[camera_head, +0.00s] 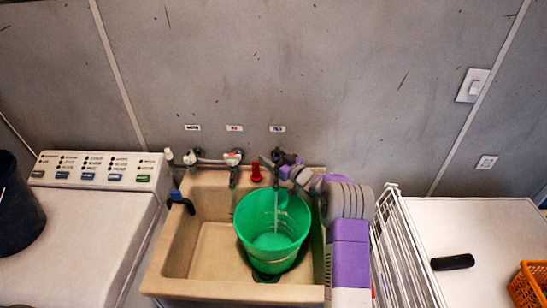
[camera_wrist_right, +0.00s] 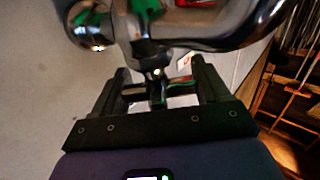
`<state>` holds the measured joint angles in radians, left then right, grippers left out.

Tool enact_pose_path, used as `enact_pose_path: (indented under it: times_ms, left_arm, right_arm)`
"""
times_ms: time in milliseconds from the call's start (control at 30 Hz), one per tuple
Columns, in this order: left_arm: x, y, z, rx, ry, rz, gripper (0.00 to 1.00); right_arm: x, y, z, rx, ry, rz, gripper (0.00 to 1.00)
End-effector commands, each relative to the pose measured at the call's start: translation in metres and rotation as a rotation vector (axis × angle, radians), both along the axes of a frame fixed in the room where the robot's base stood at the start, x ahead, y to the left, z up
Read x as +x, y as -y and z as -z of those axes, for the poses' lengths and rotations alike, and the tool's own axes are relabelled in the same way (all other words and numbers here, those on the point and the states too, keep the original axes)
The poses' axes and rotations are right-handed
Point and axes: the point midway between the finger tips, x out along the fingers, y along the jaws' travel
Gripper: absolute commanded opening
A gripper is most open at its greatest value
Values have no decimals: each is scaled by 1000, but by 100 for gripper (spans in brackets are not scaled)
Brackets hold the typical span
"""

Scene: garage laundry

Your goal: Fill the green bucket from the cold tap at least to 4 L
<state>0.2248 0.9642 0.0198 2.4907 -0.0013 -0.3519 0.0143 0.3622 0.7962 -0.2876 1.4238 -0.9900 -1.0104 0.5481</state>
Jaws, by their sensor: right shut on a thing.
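The green bucket (camera_head: 258,240) stands upright in the beige sink (camera_head: 165,262), in its right part. A pale thin stream runs down from the tap spout (camera_head: 276,172) into the bucket, and lighter green liquid shows inside. Marks on its inner wall are too small to read. The cold tap is on the wall under the blue label (camera_head: 278,129). My right gripper (camera_head: 286,168) is at this tap. In the right wrist view, its fingers (camera_wrist_right: 158,88) are shut on the tap handle (camera_wrist_right: 157,74), with chrome pipework just beyond. My left gripper is not in view.
Another tap with a red mark (camera_head: 233,157) is left of the cold tap. A red object (camera_head: 256,173) sits on the sink's back edge. A washing machine (camera_head: 85,235) with a dark bucket (camera_head: 15,205) stands left. A white wire rack (camera_head: 395,250) and an orange basket (camera_head: 530,285) are right.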

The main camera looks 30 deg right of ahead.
Motion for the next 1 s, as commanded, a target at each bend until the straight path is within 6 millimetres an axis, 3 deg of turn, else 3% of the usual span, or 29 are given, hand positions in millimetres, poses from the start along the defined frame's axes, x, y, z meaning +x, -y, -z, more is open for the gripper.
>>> enact_pose_path:
  times_ms: [33,167,500,1000]
  left_arm:
    - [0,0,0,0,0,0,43]
    - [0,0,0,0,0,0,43]
    - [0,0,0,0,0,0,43]
    - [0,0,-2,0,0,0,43]
  right_arm:
    - [0,0,-2,0,5,1,78]
    - [0,0,-2,0,4,1,96]
    - [-4,1,-1,0,1,1,96]
    - [-69,17,-1,0,3,1,96]
